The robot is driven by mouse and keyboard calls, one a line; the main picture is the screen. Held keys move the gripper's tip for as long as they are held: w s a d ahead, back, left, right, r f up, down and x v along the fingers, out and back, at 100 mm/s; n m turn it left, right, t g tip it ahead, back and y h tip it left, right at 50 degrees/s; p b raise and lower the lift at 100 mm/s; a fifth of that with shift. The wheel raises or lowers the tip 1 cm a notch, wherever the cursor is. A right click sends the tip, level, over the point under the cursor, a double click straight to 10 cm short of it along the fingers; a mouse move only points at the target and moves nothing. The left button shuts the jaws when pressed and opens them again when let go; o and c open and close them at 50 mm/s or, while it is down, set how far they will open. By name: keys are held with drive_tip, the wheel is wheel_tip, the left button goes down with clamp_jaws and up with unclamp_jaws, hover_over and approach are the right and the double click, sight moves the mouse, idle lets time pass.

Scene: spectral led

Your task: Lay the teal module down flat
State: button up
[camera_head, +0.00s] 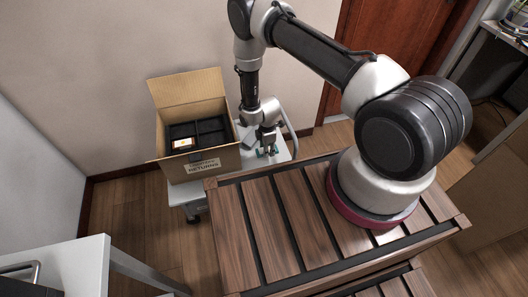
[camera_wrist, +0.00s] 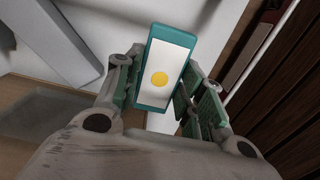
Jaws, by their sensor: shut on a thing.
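The teal module (camera_wrist: 166,68) is a teal block with a white face and a yellow dot. In the wrist view it sits between the two fingers of my gripper (camera_wrist: 160,98), which is shut on it. In the head view my gripper (camera_head: 267,146) points down over the white cart top, right of the cardboard box. Only a small teal patch shows there, so I cannot tell whether the module touches the surface.
An open cardboard box (camera_head: 204,164) labelled RETURNS stands on the white cart (camera_head: 178,192). Black compartments inside it hold one module with a white face (camera_head: 183,143). A grey flat object (camera_wrist: 65,45) lies left of the module in the wrist view. My wooden slatted deck lies in front.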

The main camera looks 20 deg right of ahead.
sight(267, 162)
wheel_tip(267, 162, down, 8)
drive_tip(key=shift+r, duration=0.25)
drive_tip(key=o, duration=1)
drive_tip(key=shift+f, duration=0.15)
drive_tip(key=shift+o, duration=0.2)
